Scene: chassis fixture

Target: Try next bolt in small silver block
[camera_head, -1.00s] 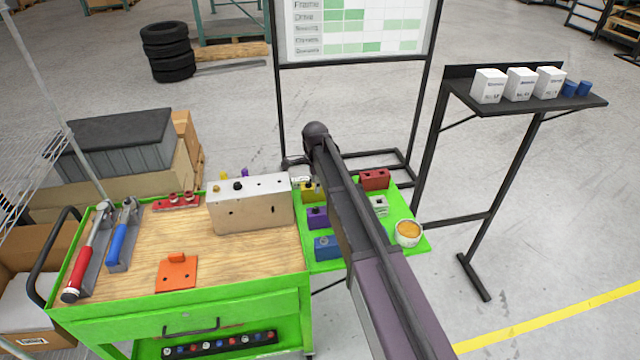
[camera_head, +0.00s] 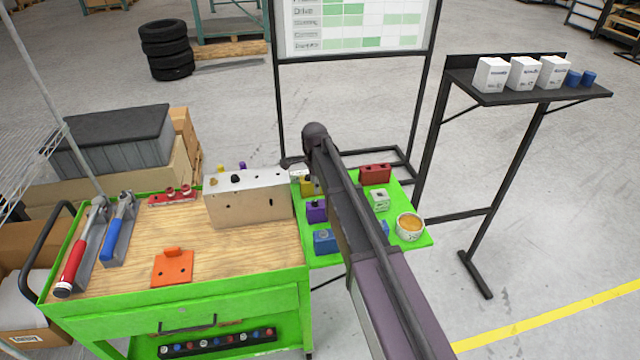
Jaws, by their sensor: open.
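The small silver block (camera_head: 379,199), with a dark hole in its top, sits on the green side shelf (camera_head: 416,187), right of my arm. My arm (camera_head: 345,190) reaches across the shelf and hides part of it. My gripper cannot be made out; it is hidden behind my arm or out of view. A larger silver block (camera_head: 250,203) stands on the cart's wooden top, with a dark bolt (camera_head: 236,179) and a yellowish one (camera_head: 212,182) at its upper face. I cannot tell whether any bolt is held.
Red (camera_head: 375,173), purple (camera_head: 316,211), blue (camera_head: 325,241) and partly hidden yellow (camera_head: 307,187) blocks share the shelf with a round cup (camera_head: 410,227). An orange plate (camera_head: 173,267) and tool holders occupy the wooden top. A black stand (camera_head: 520,95) is at right.

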